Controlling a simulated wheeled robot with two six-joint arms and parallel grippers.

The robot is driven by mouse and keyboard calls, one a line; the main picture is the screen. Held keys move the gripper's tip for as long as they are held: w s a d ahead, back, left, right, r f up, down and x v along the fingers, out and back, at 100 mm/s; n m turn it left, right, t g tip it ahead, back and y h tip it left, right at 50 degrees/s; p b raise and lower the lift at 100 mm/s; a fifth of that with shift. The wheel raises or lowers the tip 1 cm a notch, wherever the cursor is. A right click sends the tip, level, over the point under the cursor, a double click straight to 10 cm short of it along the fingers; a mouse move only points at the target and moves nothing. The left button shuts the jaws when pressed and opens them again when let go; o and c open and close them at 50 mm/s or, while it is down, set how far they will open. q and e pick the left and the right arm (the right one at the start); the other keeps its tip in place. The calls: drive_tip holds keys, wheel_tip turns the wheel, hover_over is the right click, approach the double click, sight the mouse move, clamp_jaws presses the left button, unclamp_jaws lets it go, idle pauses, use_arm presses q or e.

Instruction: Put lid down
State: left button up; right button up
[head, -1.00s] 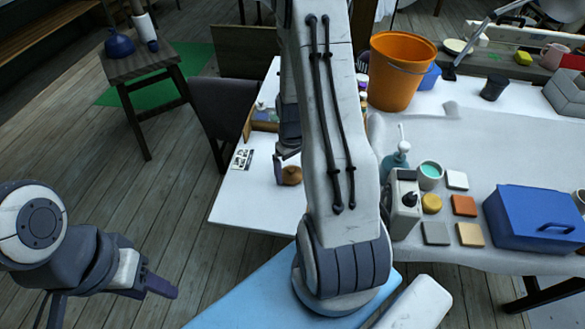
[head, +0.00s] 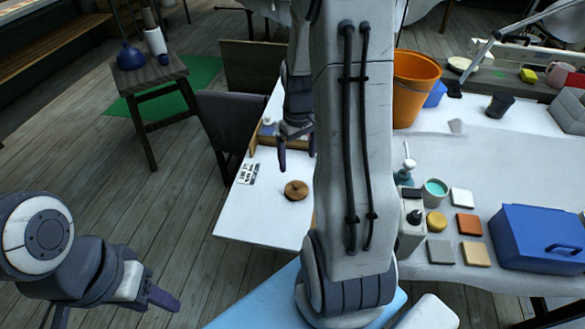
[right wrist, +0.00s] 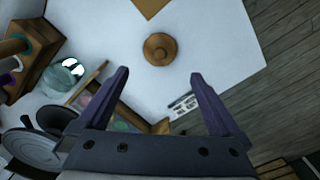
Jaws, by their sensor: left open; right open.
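A round brown lid (head: 296,190) with a small knob lies on the white table top (head: 262,215), near its left end in the head view. It also shows in the right wrist view (right wrist: 160,49), flat on the table beyond my fingertips. My right gripper (head: 297,150) is open and empty, above and behind the lid in the head view. Its two spread fingers show in the right wrist view (right wrist: 158,82), apart from the lid. My left gripper (head: 160,296) is open and empty at the lower left, over the floor, far from the lid.
A black-and-white card (head: 247,174) lies left of the lid. A wooden tray (right wrist: 90,88) and a glass jar (right wrist: 62,75) are close to my right gripper. Right stand an orange bucket (head: 412,88), a blue box (head: 540,237) and several small tiles.

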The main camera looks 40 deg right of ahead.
drive_tip(key=shift+r, duration=0.2)
drive_tip(key=s+a+r+n, duration=0.1)
drive_tip(key=a+r+n, duration=0.15)
drive_tip(key=a, duration=0.65)
drive_tip(key=a+r+n, duration=0.1)
drive_tip(key=a+r, duration=0.2)
drive_tip(key=a, duration=0.6)
drive_tip(key=s+a+r+n, duration=0.1)
drive_tip(key=s+a+n, duration=0.1)
drive_tip(key=s+a, duration=0.4)
drive_tip(key=s+a+r+n+y, duration=0.1)
drive_tip(key=s+a+r+n, duration=0.1)
drive_tip(key=s+a, duration=0.4)
drive_tip(key=s, duration=0.3)
drive_tip(key=shift+s+a+r, duration=0.15)
drive_tip(key=shift+a+r, duration=0.05)
drive_tip(key=shift+a, duration=0.15)
drive_tip(key=shift+n, duration=0.25)
